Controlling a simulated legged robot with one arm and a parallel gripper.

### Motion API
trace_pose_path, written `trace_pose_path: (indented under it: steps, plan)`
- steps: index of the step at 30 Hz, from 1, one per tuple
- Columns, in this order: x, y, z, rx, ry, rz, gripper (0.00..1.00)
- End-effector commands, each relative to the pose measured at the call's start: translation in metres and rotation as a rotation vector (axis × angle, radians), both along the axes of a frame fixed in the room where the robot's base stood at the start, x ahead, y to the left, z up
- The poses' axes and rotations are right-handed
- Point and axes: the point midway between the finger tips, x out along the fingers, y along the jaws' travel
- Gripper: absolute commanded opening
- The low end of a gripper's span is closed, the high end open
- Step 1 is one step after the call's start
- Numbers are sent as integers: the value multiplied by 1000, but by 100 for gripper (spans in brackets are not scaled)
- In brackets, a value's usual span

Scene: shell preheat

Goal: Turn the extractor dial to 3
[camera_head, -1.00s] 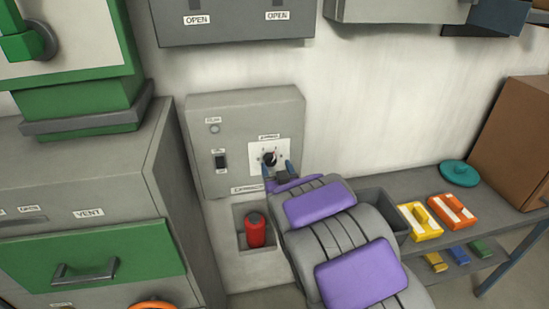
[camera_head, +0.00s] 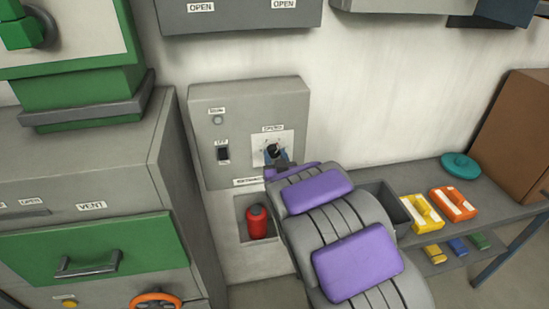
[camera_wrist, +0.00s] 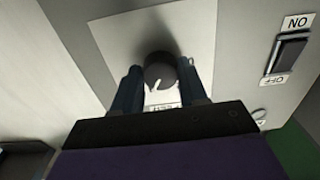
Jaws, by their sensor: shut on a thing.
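The extractor dial (camera_head: 273,149) is a dark round knob on a white plate (camera_head: 286,138) on the grey wall panel. It also shows in the wrist view (camera_wrist: 161,72), with a white pointer mark on its face. My gripper (camera_head: 275,156) is at the dial, its two dark blue fingers on either side of it and shut on it. In the wrist view my gripper (camera_wrist: 160,85) has one finger left and one right of the dial. The scale numbers are too small or hidden, so I cannot tell which number the pointer marks.
A switch (camera_head: 223,154) and a small round lamp (camera_head: 218,120) sit left of the dial on the panel (camera_head: 203,100). A red canister (camera_head: 257,222) stands in a niche below. A shelf (camera_head: 437,177) with yellow and orange items is at the right.

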Motion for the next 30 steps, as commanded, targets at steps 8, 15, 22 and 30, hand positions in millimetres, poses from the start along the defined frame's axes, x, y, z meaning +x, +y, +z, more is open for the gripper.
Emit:
trace_pose_path:
  steps: [8,15,22,30]
  plan:
    - [0,2,0,-67,-19,5,12]
    - [0,3,0,-65,-19,5,47]
    - [-1,2,0,-65,-19,6,68]
    - [-1,1,1,-65,-19,6,68]
